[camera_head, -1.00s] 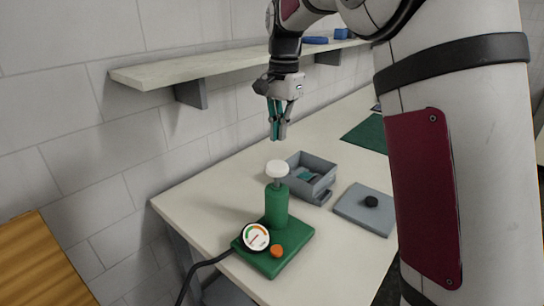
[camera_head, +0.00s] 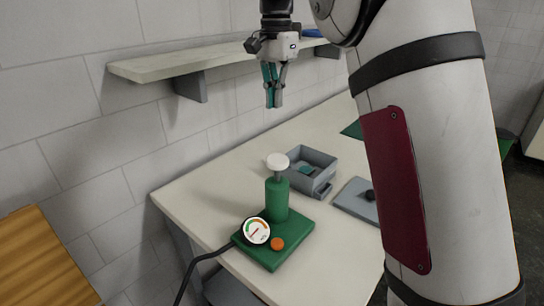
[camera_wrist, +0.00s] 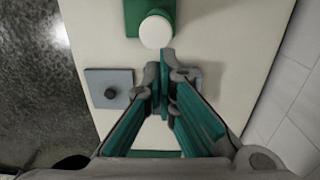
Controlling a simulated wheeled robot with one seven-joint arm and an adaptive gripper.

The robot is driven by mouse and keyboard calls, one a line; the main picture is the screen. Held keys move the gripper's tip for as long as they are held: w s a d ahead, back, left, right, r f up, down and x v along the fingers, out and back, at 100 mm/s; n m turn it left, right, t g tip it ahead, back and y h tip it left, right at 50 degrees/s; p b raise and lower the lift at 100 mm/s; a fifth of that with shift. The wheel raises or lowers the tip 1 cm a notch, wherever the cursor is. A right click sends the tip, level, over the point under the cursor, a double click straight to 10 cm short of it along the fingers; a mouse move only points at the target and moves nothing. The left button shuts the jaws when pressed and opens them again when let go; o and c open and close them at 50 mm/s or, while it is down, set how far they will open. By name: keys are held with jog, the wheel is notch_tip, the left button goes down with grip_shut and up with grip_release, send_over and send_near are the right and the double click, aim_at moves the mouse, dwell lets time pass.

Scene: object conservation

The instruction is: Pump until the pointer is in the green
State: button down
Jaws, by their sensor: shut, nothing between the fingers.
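The green hand pump stands upright on its green base (camera_head: 283,252) near the table's front corner. Its white round knob (camera_head: 277,161) sits raised on a short stem above the green cylinder (camera_head: 277,200). The round gauge (camera_head: 257,231) is on the base; its small red pointer appears to point to the lower left, away from the green arc at the top. My gripper (camera_head: 273,105) is shut and empty, pointing down, above the knob and apart from it. In the wrist view the knob (camera_wrist: 156,31) lies just beyond my fingertips.
An orange button (camera_head: 278,244) is on the base. A grey open box (camera_head: 325,180) stands behind the pump, with a grey lid (camera_head: 353,205) to its right. A wall shelf (camera_head: 150,68) runs at the back left. A black hose (camera_head: 195,262) leaves the base leftward.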

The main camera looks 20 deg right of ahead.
aim_at(275, 157)
jog(key=shift+a+r, duration=0.15)
jog(key=shift+r, duration=0.35)
jog(key=shift+f, duration=0.1)
jog(key=f+p, duration=0.1)
jog(key=f, duration=0.3)
jog(key=f+p, duration=0.1)
jog(key=f, duration=0.3)
jog(key=f+p, duration=0.1)
jog(key=f, duration=0.3)
jog(key=shift+s+f, duration=0.3)
jog(key=shift+f, duration=0.6)
jog(key=shift+f, duration=2.55)
